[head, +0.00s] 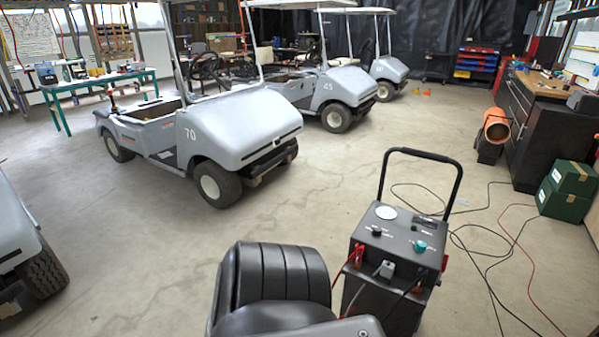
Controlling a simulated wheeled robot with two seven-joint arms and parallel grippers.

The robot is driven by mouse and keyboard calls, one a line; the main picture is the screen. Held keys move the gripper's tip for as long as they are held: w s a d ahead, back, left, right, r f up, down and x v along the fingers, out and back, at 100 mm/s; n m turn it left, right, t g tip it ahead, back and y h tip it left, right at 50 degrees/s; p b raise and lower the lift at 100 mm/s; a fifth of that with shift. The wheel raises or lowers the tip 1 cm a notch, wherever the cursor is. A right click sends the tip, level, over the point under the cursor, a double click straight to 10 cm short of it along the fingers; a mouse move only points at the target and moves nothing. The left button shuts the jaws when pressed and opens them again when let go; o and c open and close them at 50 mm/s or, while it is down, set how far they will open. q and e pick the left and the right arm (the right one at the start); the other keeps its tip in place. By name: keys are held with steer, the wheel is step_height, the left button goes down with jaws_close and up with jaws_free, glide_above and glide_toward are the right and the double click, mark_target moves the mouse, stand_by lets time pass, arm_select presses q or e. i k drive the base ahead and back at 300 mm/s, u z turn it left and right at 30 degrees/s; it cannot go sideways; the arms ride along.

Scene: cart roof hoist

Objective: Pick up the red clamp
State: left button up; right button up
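A red clamp (357,256) hangs at the left front edge of a dark wheeled charger box (376,300) with a tall black handle. A red cable runs down from near the clamp toward the black seat. A second small red part (444,263) shows at the box's right side; I cannot tell what it is. A grey connector (387,269) sits on the front of the box between them.
Grey cart 70 (235,130) stands at the left back; green boxes (566,190) stand at right. The middle floor is clear.

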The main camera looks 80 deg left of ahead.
mark_target(357, 260)
steer(key=u, duration=2.05)
